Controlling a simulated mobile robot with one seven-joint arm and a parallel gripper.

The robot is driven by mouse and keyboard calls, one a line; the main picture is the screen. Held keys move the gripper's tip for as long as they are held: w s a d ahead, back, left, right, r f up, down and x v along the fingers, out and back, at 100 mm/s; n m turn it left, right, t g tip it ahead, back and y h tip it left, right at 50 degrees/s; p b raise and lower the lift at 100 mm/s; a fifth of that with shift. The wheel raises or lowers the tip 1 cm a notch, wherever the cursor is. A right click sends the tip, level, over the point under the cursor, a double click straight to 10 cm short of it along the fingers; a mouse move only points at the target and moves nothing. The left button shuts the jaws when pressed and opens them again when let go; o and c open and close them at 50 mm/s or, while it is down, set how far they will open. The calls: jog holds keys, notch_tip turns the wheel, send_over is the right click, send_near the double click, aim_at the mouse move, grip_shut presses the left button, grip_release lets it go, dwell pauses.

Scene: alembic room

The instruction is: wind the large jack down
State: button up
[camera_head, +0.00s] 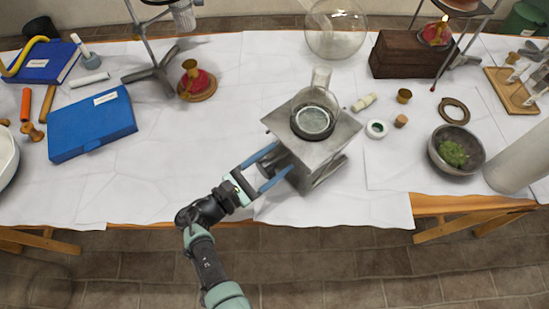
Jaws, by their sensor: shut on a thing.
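The large jack (325,167) is a grey metal lab jack near the front edge of the table. Its square top plate stands raised above the base, with crossed legs partly visible below. A round glass flask (316,101) stands upright on the plate in a dark ring. My gripper (281,162) reaches in from the front left, its two blue fingers at the jack's near left side, below the top plate. The fingers are apart, shut on a part of the jack.
White paper is clear left of the jack.

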jog(key=o, duration=1.4)
jog(key=b+v, duration=0.1)
jog(key=v, duration=1.2)
jog(key=shift+b, duration=0.3)
